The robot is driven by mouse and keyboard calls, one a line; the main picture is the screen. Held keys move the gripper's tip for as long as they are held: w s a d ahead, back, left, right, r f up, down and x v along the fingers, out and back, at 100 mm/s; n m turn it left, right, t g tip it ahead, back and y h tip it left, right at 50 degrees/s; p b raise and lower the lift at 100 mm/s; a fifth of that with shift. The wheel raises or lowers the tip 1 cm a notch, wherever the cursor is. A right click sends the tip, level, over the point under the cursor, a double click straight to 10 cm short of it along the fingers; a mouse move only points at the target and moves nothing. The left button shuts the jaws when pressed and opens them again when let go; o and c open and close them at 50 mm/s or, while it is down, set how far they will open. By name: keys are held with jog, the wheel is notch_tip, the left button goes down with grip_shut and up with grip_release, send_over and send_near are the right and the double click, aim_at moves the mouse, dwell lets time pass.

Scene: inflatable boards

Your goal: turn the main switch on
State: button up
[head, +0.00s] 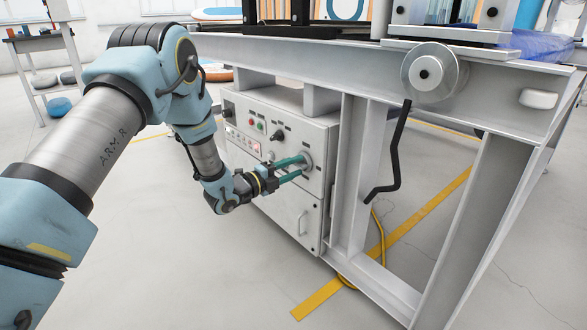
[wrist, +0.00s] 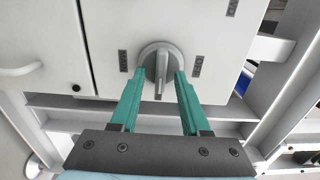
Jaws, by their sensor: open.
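The main switch is a round grey rotary knob (wrist: 160,64) with a raised bar handle, on the light grey control cabinet (head: 277,196). In the wrist view the bar points toward my gripper, between two dark labels, one on each side of the knob. In the head view the knob (head: 306,161) is partly hidden by my gripper. My gripper (wrist: 158,80) is open, with one green finger on each side of the bar. Its fingertips are at the knob's rim; whether they touch it I cannot tell. The gripper also shows in the head view (head: 302,166).
Small buttons and lights (head: 252,124) sit on the cabinet's upper left. A yellow cable (head: 379,240) lies by the frame. The floor in front is clear.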

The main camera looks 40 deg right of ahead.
jog(key=a+p, duration=0.2)
jog(key=a, duration=0.8)
jog(key=shift+w+a+p, duration=0.3)
jog(key=shift+a, duration=0.1)
